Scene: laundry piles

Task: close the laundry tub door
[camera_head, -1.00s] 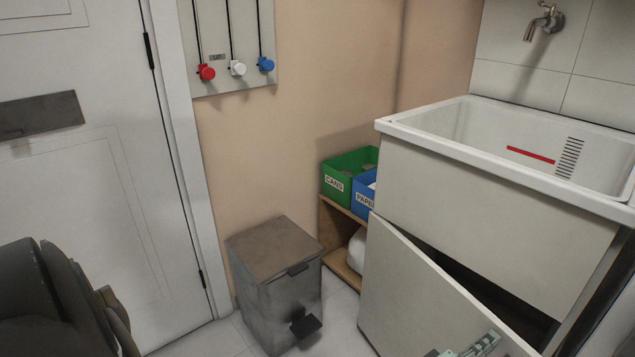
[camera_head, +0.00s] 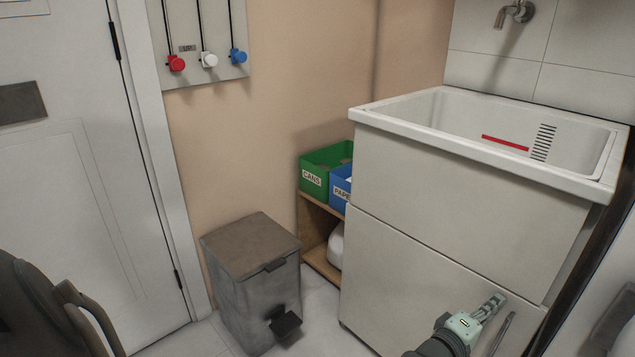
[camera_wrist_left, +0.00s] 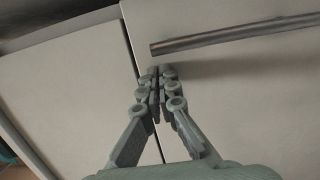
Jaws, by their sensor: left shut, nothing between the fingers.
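The laundry tub (camera_head: 455,185) stands at the right in the head view. Its pale door (camera_head: 385,285) is the lower front panel and looks flush with the panel above, with a thin seam between them. A metal bar handle (camera_head: 501,335) is on the door; it also shows in the left wrist view (camera_wrist_left: 235,34). My left gripper (camera_head: 498,302) is in front of the door near the handle. In the left wrist view its fingers (camera_wrist_left: 160,73) are together and empty, beside the seam and off the handle. Contact with the door cannot be told. My right gripper is not in view.
A grey pedal bin (camera_head: 252,285) stands left of the tub. Behind it, a low wooden shelf (camera_head: 318,262) holds a green cans box (camera_head: 325,172) and a blue paper box (camera_head: 340,190). A white room door (camera_head: 85,170) is at the left.

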